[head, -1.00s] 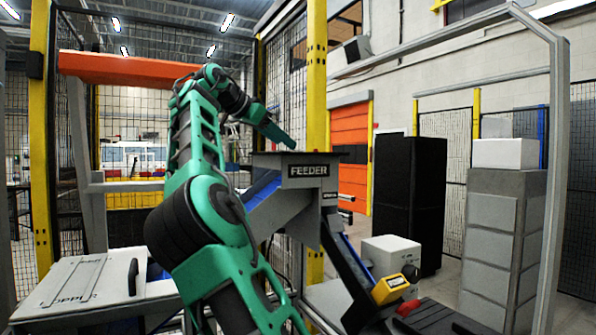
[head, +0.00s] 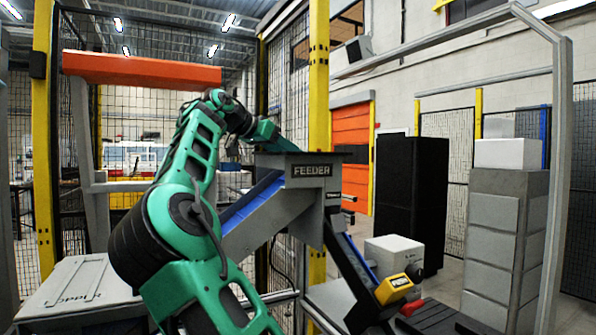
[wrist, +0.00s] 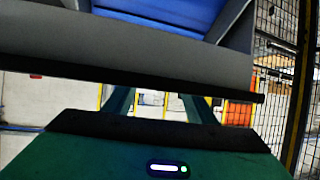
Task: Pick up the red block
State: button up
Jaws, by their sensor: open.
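A small red piece (head: 411,307) lies at the lower right in the head view, beside a yellow unit at the foot of the feeder's chute. It is too small to tell whether it is the red block. No red block shows clearly elsewhere. My gripper (wrist: 160,105) is open and empty in the wrist view, its two green fingers apart. In the head view its end is behind the feeder's top edge and partly hidden. The grey feeder (head: 310,195) has a blue sloped channel (head: 250,203).
In the wrist view the feeder's grey wall (wrist: 120,58) crosses close above the fingers. The yellow unit (head: 393,288) and a white box (head: 392,255) stand right of the chute. A black cabinet (head: 408,200) and wire fencing stand behind.

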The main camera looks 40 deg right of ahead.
jog(key=shift+x, duration=2)
jog(key=shift+c, duration=0.6)
jog(key=c, duration=1)
jog(key=shift+a+r, duration=0.1)
jog(key=shift+r, duration=0.05)
